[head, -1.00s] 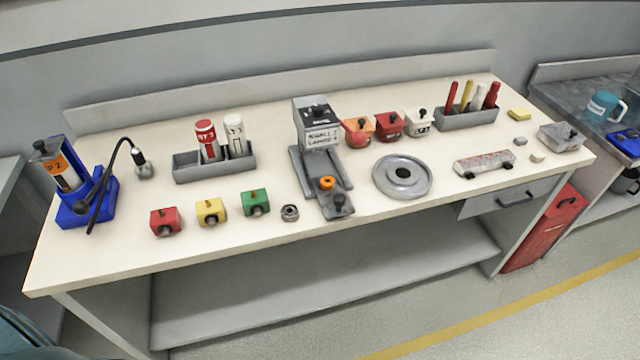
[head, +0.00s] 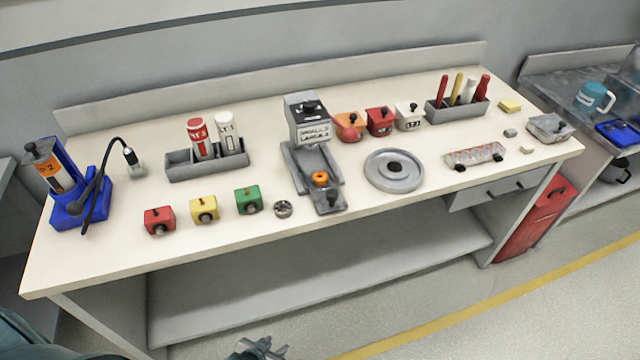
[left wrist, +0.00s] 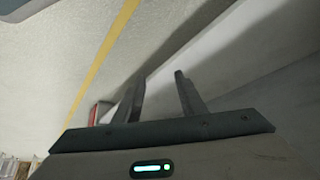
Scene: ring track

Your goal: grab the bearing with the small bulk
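A small grey ring-shaped bearing (head: 283,209) lies flat near the table's front edge, right of the green block. A small orange ring (head: 320,178) sits on the grey press-like stand (head: 327,200) to its right. A large grey disc with a dark centre (head: 394,184) lies further right and is much bigger. My left gripper (head: 262,346) shows at the bottom edge, in front of and below the table, apart from these things. In the left wrist view my left gripper (left wrist: 163,75) has its two fingers spread with nothing between them. My right gripper is not in view.
Red (head: 159,220), yellow (head: 204,209) and green (head: 248,200) blocks stand left of the bearing. A blue stand (head: 85,207) is at the far left. A lower shelf (head: 320,275) runs under the tabletop (head: 110,262). The table front near the bearing is clear.

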